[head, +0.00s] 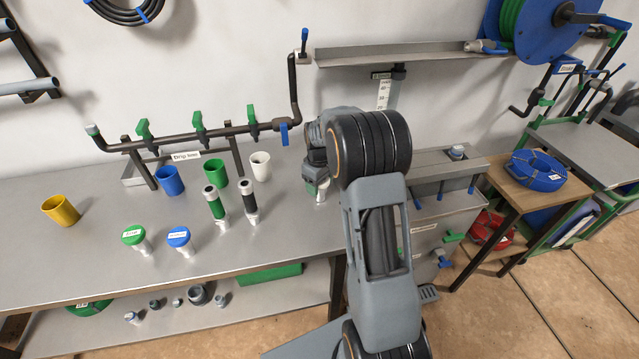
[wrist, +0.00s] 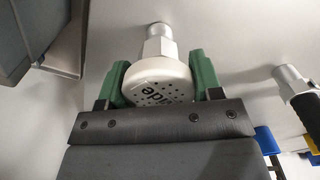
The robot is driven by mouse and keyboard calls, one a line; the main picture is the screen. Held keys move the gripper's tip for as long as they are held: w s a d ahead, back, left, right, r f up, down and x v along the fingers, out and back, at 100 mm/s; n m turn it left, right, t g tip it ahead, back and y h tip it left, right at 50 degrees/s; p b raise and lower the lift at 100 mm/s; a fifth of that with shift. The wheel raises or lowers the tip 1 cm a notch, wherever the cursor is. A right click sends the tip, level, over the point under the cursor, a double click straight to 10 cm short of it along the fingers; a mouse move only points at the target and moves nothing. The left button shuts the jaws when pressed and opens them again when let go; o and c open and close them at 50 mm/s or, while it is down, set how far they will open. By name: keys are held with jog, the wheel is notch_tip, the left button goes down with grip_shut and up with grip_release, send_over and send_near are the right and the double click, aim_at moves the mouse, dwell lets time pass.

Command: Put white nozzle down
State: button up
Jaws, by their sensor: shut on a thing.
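The white nozzle (wrist: 160,81) shows in the wrist view, with a perforated round white face, partly hidden dark lettering and a metal stem. My gripper (wrist: 163,84) is shut on it, one green finger pad on each side. In the head view my gripper (head: 318,183) is over the right part of the grey bench (head: 95,263), and my arm hides most of the nozzle. The nozzle is low at the bench top; I cannot tell whether it touches. A green-topped nozzle (head: 133,237) and a blue-topped nozzle (head: 179,238) stand on the bench to the left.
Yellow (head: 61,211), blue (head: 169,182), green (head: 215,173) and white (head: 260,165) cups stand on the bench. A green-bodied part (head: 215,203) and a black-bodied part (head: 248,202) stand left of my gripper. A dark manifold pipe (head: 180,140) runs behind. The bench front is mostly clear.

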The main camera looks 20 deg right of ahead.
jog(key=shift+f, duration=0.1)
jog(key=o, duration=0.5)
jog(key=shift+f, duration=0.1)
jog(key=o, duration=0.5)
